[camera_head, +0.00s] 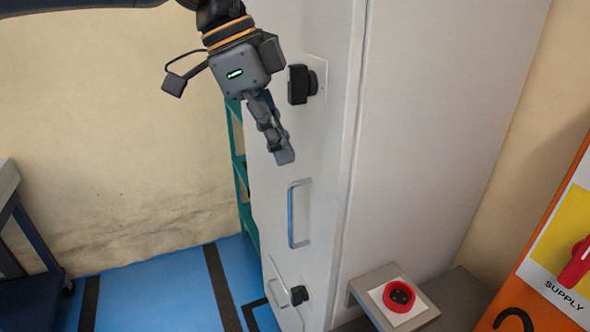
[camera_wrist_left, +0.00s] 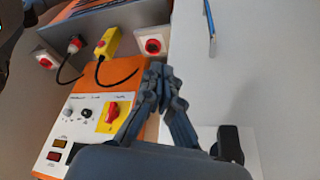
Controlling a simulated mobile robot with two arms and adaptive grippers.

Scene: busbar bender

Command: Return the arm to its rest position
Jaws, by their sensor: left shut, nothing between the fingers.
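My left gripper (camera_head: 285,156) hangs from the arm that comes in at the top left of the head view. It points down in front of the white cabinet, close to the black rotary knob (camera_head: 299,85) on its plate. Its fingers are together and hold nothing. The left wrist view shows the same shut fingers (camera_wrist_left: 160,78) in the middle, with a black knob (camera_wrist_left: 230,145) at lower right, apart from the fingertips.
The white cabinet (camera_head: 440,110) has a metal handle (camera_head: 291,215) and a lower black knob (camera_head: 299,295). A red-ringed socket (camera_head: 399,295) sits on a ledge. An orange panel (camera_head: 550,240) with a red switch (camera_head: 576,264) stands at right. Blue floor (camera_head: 160,290) is open at left.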

